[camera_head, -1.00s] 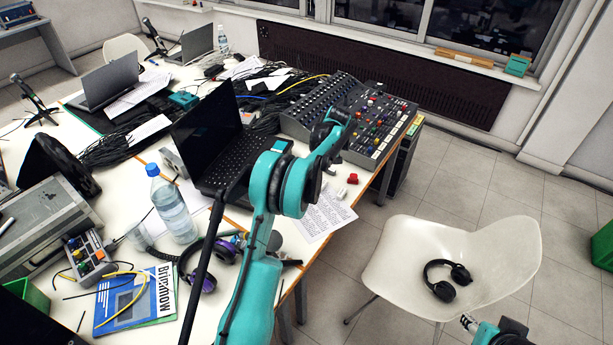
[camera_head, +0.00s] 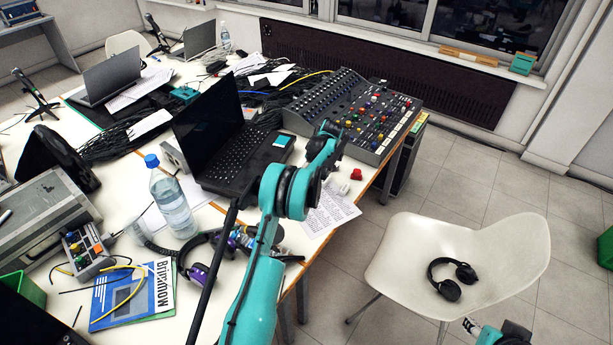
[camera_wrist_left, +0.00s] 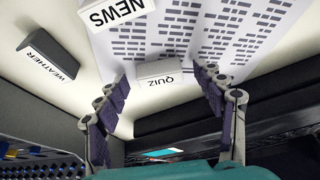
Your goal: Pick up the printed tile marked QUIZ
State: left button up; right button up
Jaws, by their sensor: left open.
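The QUIZ tile (camera_wrist_left: 160,70) is a small white block with black letters, which read upside down in the left wrist view. It lies on a printed sheet (camera_wrist_left: 200,30), next to a dark edge. My left gripper (camera_wrist_left: 164,92) is open, its purple-padded fingers spread on either side of the tile, with a gap on each side. In the head view my left arm hides the left gripper, and I cannot make out the QUIZ tile. A part of my right arm's end (camera_head: 471,326) shows at the bottom right; its jaws cannot be read.
A NEWS tile (camera_wrist_left: 116,11) and a WEATHER tile (camera_wrist_left: 48,57) lie near the QUIZ tile. A white chair (camera_head: 400,265) stands right of the table.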

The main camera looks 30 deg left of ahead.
pick_arm(q)
jog(key=shift+r, duration=0.1)
jog(key=c, duration=0.9)
